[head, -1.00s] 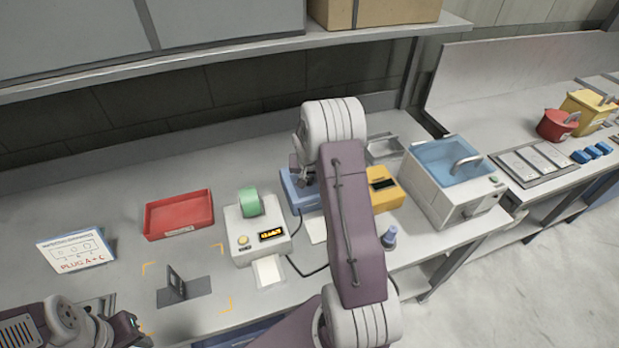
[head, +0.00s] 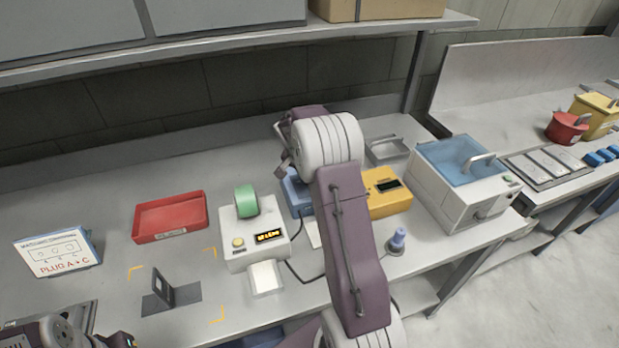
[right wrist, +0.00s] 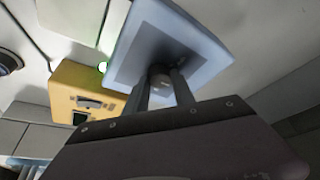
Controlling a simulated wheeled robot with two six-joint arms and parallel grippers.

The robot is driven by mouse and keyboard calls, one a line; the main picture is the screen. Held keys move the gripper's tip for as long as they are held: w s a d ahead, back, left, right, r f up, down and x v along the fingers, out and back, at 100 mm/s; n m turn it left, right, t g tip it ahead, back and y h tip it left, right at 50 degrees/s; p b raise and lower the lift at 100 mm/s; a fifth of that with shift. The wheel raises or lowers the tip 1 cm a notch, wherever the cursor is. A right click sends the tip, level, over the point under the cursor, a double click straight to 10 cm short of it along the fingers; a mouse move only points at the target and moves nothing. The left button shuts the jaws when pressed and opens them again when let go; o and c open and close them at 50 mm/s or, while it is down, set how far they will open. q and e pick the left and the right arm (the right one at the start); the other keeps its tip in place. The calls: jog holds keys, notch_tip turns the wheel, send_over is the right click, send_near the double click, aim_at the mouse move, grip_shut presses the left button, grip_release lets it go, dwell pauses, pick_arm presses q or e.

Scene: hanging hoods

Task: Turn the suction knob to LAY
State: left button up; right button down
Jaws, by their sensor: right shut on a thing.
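The blue device (head: 294,192) stands on the bench, mostly hidden behind my right arm in the head view. In the right wrist view a pale blue square top (right wrist: 185,28) with a grey recessed face fills the upper middle. A small round grey knob (right wrist: 159,80) sits between the fingers of my right gripper (right wrist: 160,88), which is shut on it. No LAY mark or knob pointer is readable. My left gripper (head: 118,341) shows only in part at the bottom left edge of the head view; its jaws are not clear.
A yellow device (head: 384,192) stands right of the blue one, a white printer with a green roll (head: 246,203) left of it. Also on the bench are a red tray (head: 170,232), a small blue-grey bottle (head: 398,240) and a water bath (head: 466,190). A shelf (head: 220,47) hangs above.

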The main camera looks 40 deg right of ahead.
jog(key=c, duration=1.1)
grip_release()
jog(key=shift+r, duration=0.1)
jog(key=v, duration=0.9)
